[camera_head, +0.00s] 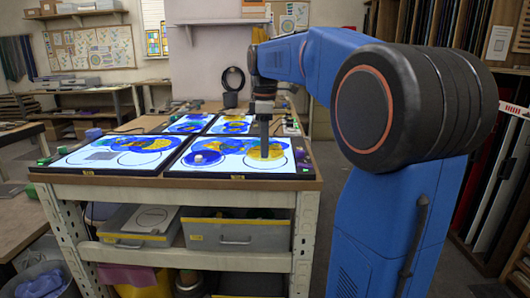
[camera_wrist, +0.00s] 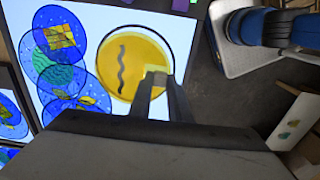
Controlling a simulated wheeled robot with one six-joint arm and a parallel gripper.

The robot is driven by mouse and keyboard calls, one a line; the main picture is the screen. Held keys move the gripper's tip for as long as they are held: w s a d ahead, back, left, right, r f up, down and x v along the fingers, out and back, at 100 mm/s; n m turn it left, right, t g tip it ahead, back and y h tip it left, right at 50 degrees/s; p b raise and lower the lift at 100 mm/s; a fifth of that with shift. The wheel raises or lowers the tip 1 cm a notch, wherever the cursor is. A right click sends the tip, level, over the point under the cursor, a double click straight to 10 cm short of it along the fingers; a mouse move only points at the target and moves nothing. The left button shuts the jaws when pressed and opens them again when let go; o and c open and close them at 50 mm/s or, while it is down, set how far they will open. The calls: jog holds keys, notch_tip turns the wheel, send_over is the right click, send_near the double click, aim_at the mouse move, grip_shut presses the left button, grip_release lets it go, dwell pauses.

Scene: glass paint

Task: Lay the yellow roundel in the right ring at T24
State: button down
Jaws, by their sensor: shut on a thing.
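The yellow roundel (camera_wrist: 118,73) is a translucent yellow disc with a dark wavy line. In the head view the yellow roundel (camera_head: 256,160) is over the right part of the front right light panel (camera_head: 205,173). My gripper (camera_wrist: 157,77) is shut on a pale yellow raised piece at the roundel's edge. In the head view my gripper (camera_head: 264,152) points straight down. The panel labels are unreadable.
Left of the roundel lie overlapping blue discs (camera_wrist: 60,55) with yellow and green patches. A white knob (camera_head: 198,157) stands on the same panel's left side. Other lit panels (camera_head: 118,152) adjoin it on the bench. Small coloured blocks (camera_wrist: 180,5) sit beyond the panel's edge.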

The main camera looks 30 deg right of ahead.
jog(key=shift+f, duration=0.9)
jog(key=shift+f, duration=0.1)
jog(key=c, duration=1.7)
grip_release()
jog(key=shift+o, duration=0.2)
notch_tip(320, 180, up, 12)
jog(key=s+a+f+m+t, duration=0.1)
jog(key=s+a+f+m, duration=0.2)
jog(key=s+f, duration=0.5)
jog(key=s+a+f+m+t, duration=0.2)
jog(key=s+a+f+m, duration=0.2)
jog(key=s+f, duration=0.5)
jog(key=s+a+f+m+t, duration=0.1)
jog(key=s+a+f+m, duration=0.3)
jog(key=s+f, duration=0.5)
notch_tip(320, 180, down, 4)
jog(key=shift+s+a+r+t, duration=0.15)
jog(key=shift+a+t, duration=0.25)
jog(key=shift+a, duration=0.75)
